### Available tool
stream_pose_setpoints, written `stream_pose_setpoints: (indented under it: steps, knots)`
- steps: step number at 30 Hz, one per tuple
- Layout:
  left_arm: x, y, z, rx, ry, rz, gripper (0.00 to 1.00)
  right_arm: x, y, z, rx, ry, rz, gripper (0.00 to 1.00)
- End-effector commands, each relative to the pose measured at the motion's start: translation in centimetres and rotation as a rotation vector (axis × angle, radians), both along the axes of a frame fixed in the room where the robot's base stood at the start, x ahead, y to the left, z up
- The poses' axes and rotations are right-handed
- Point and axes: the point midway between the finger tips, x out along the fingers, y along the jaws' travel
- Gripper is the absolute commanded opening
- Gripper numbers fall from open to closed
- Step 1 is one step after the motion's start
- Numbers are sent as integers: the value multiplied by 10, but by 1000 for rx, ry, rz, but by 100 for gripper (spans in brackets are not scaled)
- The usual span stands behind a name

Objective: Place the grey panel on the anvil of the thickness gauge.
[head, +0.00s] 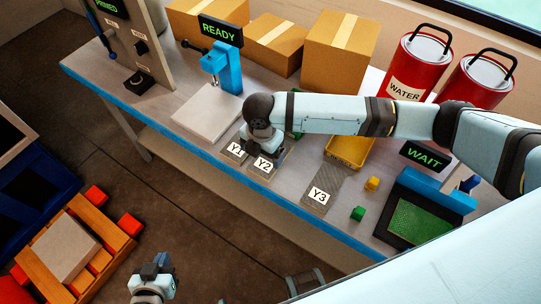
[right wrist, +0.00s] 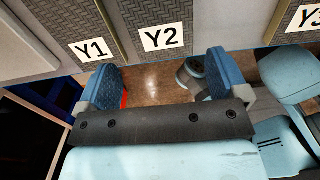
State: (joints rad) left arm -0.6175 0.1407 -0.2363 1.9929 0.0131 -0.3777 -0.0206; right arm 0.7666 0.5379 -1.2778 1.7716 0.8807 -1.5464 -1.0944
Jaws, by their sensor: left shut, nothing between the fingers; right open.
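The thickness gauge (head: 228,72) is a blue frame with a READY display, at the back left of the bench. A pale flat slab (head: 205,118) lies below its spindle, with no panel on it. Grey woven pieces lie along the front, labelled Y1 (head: 235,150), Y2 (head: 263,166) and Y3 (head: 322,190); I cannot tell which is the grey panel. My right gripper (head: 262,145) is open over Y1 and Y2, hiding part of them; in the right wrist view its fingers (right wrist: 160,82) hold nothing. My left gripper (head: 152,282) is shut and empty, low over the floor.
A yellow tray (head: 348,152), green block (head: 358,213) and yellow block (head: 372,183) are to the right. A blue WAIT device (head: 430,195) stands at the right end. Boxes (head: 340,50) and red WATER drums (head: 410,65) line the back.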

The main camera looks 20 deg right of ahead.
Motion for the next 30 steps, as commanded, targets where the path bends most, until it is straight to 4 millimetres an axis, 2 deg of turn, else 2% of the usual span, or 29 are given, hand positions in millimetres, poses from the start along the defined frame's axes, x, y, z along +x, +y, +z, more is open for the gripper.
stream_pose_setpoints:
  steps: [5,12,15,23,28,29,30]
  knots:
    - [2,0,2,0,-2,1,0,-1,0,-11,1,1,0,93]
    - [2,0,7,0,-3,1,0,-5,1,-47,1,1,0,93]
    - [2,0,7,0,-3,1,0,-5,1,-55,1,-1,0,93]
    - [2,1,7,0,-4,2,0,-5,1,-57,1,-2,0,93]
    - [2,1,8,0,-4,3,0,-5,1,-57,1,-2,0,54]
    - [2,1,8,0,-5,3,0,-5,1,-57,1,-2,0,54]
    - [2,1,8,0,-5,3,0,-5,1,-57,2,-2,0,50]
